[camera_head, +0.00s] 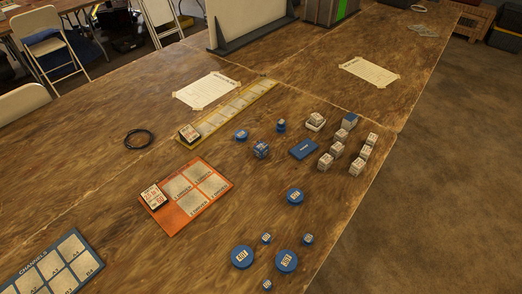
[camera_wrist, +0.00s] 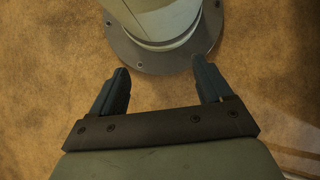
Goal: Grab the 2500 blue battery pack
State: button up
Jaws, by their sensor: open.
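No battery pack shows in the wrist view. In the head view, a blue labelled cube (camera_head: 261,149) stands on the table near the middle. A flat blue block (camera_head: 304,149) lies to its right. A blue-topped box (camera_head: 349,121) stands at the back of a group of pale labelled boxes (camera_head: 337,149). The labels are too small to read, so I cannot tell which is the 2500 pack.
Blue round discs (camera_head: 242,256) of several sizes lie around the blocks and at the front. An orange tray (camera_head: 199,193), a yellow strip (camera_head: 240,106) and a blue channels board (camera_head: 53,268) lie to the left. A black cable ring (camera_head: 139,139) lies near clear wood.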

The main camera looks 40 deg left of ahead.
jog(key=w+a+r+n+t, duration=0.15)
jog(key=w+r, duration=0.25)
jog(key=w, duration=0.7)
jog(key=w+a+r+t, duration=0.2)
jog(key=w+r+t, duration=0.1)
jog(key=w, duration=0.8)
jog(key=w+a+r+t, duration=0.2)
jog(key=w+r, duration=0.2)
jog(key=w, duration=0.7)
jog(key=w+a+r+n+t+y, duration=0.1)
jog(key=w+a+r+t, duration=0.3)
jog(key=w+r, duration=0.8)
jog(key=w+a+r+n+t, duration=0.2)
jog(key=w+a+r, duration=0.4)
jog(key=w+r, duration=0.6)
jog(key=s+a+r, duration=0.1)
jog(key=a+r, duration=0.3)
jog(key=r, duration=0.1)
notch_tip(320, 180, up, 9)
jog(key=n+g+h, duration=0.1)
jog(key=n+g, duration=0.5)
jog(key=n, duration=0.8)
send_over(261, 145)
jog(key=shift+m, duration=0.25)
jog(key=f, duration=0.8)
jog(key=shift+s+f, duration=0.2)
jog(key=shift+w+f, duration=0.15)
jog(key=shift+f, duration=2.5)
